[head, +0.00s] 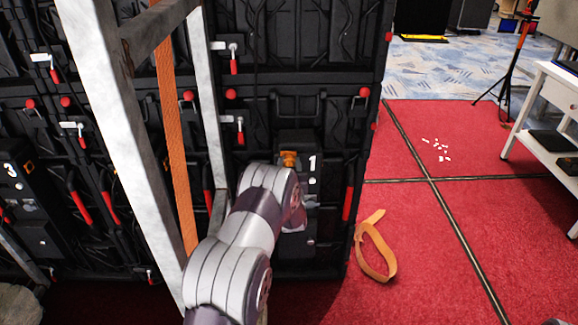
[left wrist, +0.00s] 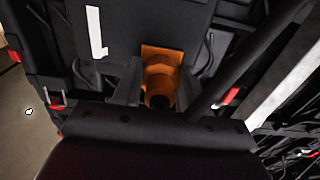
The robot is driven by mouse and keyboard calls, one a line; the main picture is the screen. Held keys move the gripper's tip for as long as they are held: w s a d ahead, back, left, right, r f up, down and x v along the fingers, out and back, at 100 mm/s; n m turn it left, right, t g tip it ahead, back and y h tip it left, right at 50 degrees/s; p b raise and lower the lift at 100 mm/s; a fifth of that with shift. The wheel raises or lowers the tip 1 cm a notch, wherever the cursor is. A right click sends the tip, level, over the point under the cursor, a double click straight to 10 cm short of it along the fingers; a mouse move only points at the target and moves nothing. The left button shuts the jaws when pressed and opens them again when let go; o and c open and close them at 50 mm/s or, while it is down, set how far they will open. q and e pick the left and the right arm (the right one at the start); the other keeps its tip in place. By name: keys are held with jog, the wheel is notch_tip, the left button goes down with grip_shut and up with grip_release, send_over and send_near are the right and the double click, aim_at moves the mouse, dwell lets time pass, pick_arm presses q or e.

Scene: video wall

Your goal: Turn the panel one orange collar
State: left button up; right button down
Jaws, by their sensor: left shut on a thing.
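The panel marked 1 (head: 309,205) is a black module on the back of the video wall. Its orange collar (head: 289,159) shows just above my left arm, near the top of the module. In the left wrist view the orange collar (left wrist: 160,72) sits between the two fingers of my left gripper (left wrist: 157,88), with a dark round end below it. The gripper is shut on the collar. In the head view my arm hides the fingers. My right gripper is in neither view.
A grey metal frame post (head: 120,130) with an orange strap (head: 172,140) stands close on the left. Red-tipped latches (head: 232,60) stick out from the wall. A loose orange strap (head: 375,250) lies on the red carpet (head: 460,230). A white table (head: 555,110) stands right.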

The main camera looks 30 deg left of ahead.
pick_arm(q)
jog(key=shift+f+m, duration=0.15)
jog(key=shift+m, duration=0.15)
jog(key=m, duration=0.3)
jog(key=shift+s+m, duration=0.1)
jog(key=shift+m, duration=2.5)
jog(key=o, duration=1.1)
jog(key=shift+a, duration=0.1)
jog(key=shift+c, duration=0.2)
jog(key=shift+s+d, duration=0.2)
jog(key=shift+s, duration=0.05)
jog(key=p+v, duration=0.1)
jog(key=v, duration=1.1)
